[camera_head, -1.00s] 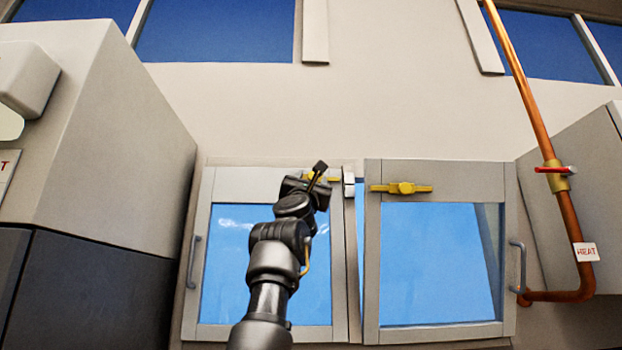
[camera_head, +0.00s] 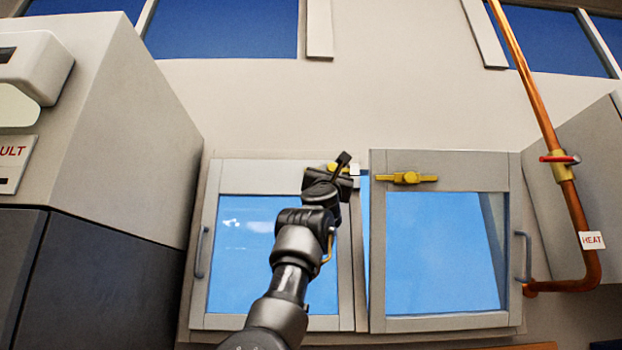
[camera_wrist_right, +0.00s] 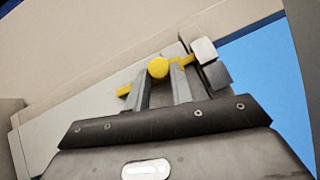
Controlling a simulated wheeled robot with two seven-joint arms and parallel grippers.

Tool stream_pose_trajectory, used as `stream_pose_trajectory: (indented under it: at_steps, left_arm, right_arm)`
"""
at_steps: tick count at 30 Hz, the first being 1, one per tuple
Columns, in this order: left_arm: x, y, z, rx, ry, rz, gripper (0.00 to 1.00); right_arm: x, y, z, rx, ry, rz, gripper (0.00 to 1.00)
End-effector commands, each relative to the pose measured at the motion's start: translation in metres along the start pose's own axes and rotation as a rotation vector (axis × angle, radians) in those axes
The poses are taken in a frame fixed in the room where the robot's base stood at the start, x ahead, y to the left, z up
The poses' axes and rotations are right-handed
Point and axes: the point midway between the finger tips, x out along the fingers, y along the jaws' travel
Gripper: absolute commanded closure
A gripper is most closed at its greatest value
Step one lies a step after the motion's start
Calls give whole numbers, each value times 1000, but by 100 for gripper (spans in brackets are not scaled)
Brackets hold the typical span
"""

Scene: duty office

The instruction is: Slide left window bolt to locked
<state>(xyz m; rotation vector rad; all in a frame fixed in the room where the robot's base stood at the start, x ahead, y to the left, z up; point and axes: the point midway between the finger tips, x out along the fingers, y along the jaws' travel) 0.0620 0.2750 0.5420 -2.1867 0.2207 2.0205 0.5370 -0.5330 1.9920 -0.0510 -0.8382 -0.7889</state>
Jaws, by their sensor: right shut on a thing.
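The left window (camera_head: 276,178) has a grey frame, and its yellow bolt (camera_head: 311,168) lies on the top rail, partly hidden by my gripper in the head view. My right gripper (camera_head: 335,170) reaches up to it from below. In the right wrist view the gripper (camera_wrist_right: 160,82) is shut with a finger on each side of the bolt's round yellow knob (camera_wrist_right: 158,68). The bolt's right end is close to a pale keeper block (camera_wrist_right: 204,49) at the frame's right edge; I cannot tell whether it enters it. My left gripper is not in view.
The right window (camera_head: 445,318) stands beside it with its own yellow bolt (camera_head: 406,178). A large grey cabinet (camera_head: 130,140) stands close on the left. A copper pipe (camera_head: 575,220) with a red valve handle runs down the right side.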

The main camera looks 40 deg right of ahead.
Motion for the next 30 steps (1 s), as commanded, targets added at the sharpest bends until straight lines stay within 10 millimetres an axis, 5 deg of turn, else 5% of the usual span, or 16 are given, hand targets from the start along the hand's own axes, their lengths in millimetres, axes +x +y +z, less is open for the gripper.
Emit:
stream_pose_trajectory:
  at_steps: [4, 5, 10, 20, 30]
  left_arm:
    - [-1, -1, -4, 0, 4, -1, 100]
    - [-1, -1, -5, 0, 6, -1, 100]
    - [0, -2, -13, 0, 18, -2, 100]
    - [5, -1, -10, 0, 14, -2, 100]
    - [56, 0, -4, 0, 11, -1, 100]
  right_arm:
    - [1, -3, 4, -1, -7, -7, 100]
    - [1, -3, 4, -1, -7, -7, 74]
    - [1, 0, 2, 2, -4, -4, 55]
    - [-5, 0, -1, 3, -2, -2, 55]
    - [-68, -3, -3, 6, -4, -4, 55]
